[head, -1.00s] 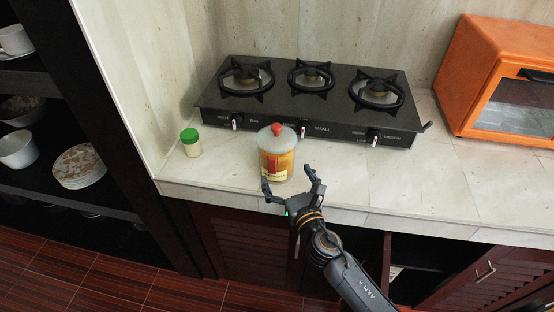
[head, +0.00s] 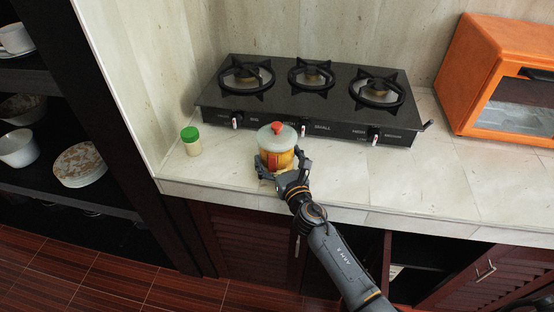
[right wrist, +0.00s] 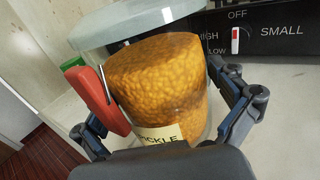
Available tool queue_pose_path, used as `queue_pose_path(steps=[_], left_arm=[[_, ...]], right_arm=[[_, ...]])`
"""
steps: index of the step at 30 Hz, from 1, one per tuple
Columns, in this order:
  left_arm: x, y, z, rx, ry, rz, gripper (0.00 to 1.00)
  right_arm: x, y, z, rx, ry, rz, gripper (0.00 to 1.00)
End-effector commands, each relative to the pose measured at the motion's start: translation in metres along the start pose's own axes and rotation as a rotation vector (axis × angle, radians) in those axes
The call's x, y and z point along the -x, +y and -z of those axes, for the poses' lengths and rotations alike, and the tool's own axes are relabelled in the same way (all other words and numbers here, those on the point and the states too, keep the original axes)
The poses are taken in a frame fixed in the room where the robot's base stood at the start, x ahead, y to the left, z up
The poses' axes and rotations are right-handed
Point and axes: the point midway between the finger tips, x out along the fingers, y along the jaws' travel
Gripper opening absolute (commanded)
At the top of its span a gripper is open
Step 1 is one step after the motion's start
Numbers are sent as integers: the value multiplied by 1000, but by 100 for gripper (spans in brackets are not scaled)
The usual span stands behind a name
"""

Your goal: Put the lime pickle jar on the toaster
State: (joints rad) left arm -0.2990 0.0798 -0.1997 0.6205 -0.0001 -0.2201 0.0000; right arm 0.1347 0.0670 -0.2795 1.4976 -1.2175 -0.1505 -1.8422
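The lime pickle jar (head: 277,150) stands upright on the stone counter in front of the stove. My right gripper (head: 282,163) is at the jar's front, with one finger on each side. In the right wrist view its fingers (right wrist: 168,120) are spread, and a gap shows beside the right finger. The orange toaster (head: 486,65) stands at the counter's far right. My left gripper is out of view.
A black three-burner stove (head: 310,100) stands behind the jar. A small green-capped shaker (head: 191,141) is to the jar's left, near the wall. Clear counter (head: 420,180) lies right of the jar. Dark shelves with dishes are at left.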

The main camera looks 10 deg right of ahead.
Motion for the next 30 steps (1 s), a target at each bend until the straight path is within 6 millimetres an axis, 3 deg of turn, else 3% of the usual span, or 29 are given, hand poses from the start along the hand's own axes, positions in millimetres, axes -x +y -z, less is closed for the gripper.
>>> queue_pose_path(steps=[1,6,9,20,30], left_arm=[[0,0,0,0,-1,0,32],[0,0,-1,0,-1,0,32],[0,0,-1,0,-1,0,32],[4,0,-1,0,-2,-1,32],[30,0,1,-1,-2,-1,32]], right_arm=[[0,0,0,0,0,0,80],[0,0,0,0,0,0,45],[-1,0,-5,0,-8,-1,30],[-1,0,-9,0,-7,0,30],[5,2,-48,2,-9,-2,30]])
